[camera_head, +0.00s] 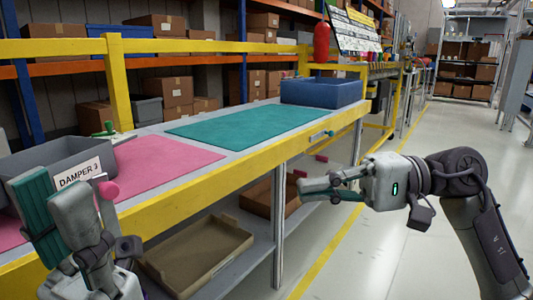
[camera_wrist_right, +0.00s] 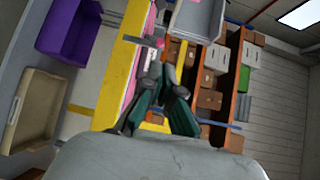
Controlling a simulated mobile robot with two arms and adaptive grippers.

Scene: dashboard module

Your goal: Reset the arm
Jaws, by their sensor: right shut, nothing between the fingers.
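My right gripper (camera_head: 316,189) is shut and empty. It points left and is held in the air beside the bench's right front edge, clear of the bench top. In the right wrist view its teal-padded fingers (camera_wrist_right: 158,88) show with nothing held between them. My left gripper (camera_head: 62,205) is upright at the lower left, in front of a grey bin. Its teal and grey finger parts overlap in the picture, so its opening is unclear.
The yellow-edged bench (camera_head: 240,160) carries a pink mat (camera_head: 160,165), a teal mat (camera_head: 235,126), a blue bin (camera_head: 322,92) and a grey bin (camera_head: 65,158) labelled DAMPER. A tan tray (camera_head: 195,255) sits on the lower shelf. The floor (camera_head: 430,140) at right is clear.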

